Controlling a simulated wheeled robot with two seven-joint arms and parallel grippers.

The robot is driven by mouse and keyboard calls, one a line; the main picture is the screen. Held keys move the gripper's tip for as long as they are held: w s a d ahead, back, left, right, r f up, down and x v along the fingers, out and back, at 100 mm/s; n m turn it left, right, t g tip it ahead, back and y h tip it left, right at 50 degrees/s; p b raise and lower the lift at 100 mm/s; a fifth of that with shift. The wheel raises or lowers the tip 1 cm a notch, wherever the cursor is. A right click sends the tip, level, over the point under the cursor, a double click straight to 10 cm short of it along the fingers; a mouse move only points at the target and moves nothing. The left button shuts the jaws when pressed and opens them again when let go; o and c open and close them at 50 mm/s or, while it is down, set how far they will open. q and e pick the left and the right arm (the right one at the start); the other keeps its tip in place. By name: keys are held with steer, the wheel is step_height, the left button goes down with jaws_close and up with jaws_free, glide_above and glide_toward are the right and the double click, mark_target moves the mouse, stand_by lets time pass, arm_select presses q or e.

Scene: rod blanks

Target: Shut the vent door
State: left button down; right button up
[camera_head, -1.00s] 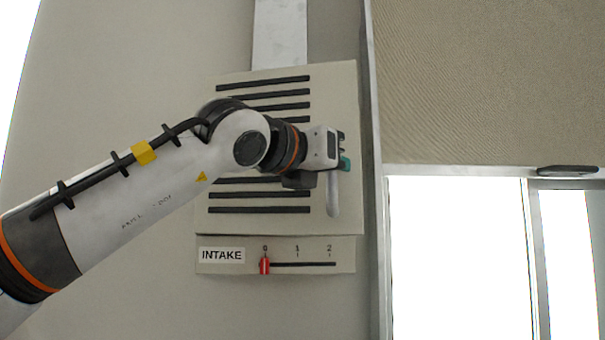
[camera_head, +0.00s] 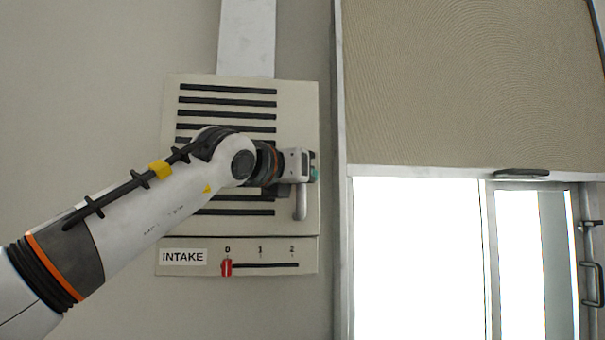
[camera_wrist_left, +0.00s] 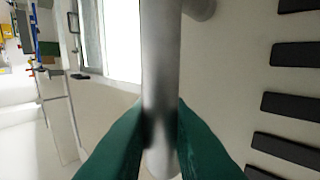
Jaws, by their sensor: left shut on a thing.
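The vent door (camera_head: 300,110) is a pale panel with several dark horizontal slots on the wall; its slots also show in the left wrist view (camera_wrist_left: 295,54). It looks almost flat against the wall, but I cannot tell if it is fully closed. Its grey vertical bar handle (camera_head: 300,207) is near its right edge. My left gripper (camera_head: 313,166) is at this handle. In the left wrist view, the green fingers of my left gripper (camera_wrist_left: 160,125) are shut on the bar (camera_wrist_left: 160,50) from both sides. My left arm hides part of the slots. My right gripper is not in view.
Below the door is an INTAKE strip (camera_head: 185,257) with a red slider (camera_head: 227,268) at 0. A pale duct (camera_head: 247,40) rises above the door. To the right stands a framed window (camera_head: 415,260) under a beige panel (camera_head: 470,80).

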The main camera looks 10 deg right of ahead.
arm_select(q)
steer(key=c, duration=1.5)
jaws_free()
steer(key=shift+a, duration=0.1)
steer(key=shift+o, duration=0.5)
steer(key=shift+w, duration=0.1)
steer(key=shift+s+a+f+b, duration=0.1)
steer(key=shift+s+a+b, duration=0.1)
steer(key=shift+s+b, duration=0.15)
steer(key=b+v, duration=0.6)
steer(key=v, duration=0.5)
steer(key=shift+a, duration=0.2)
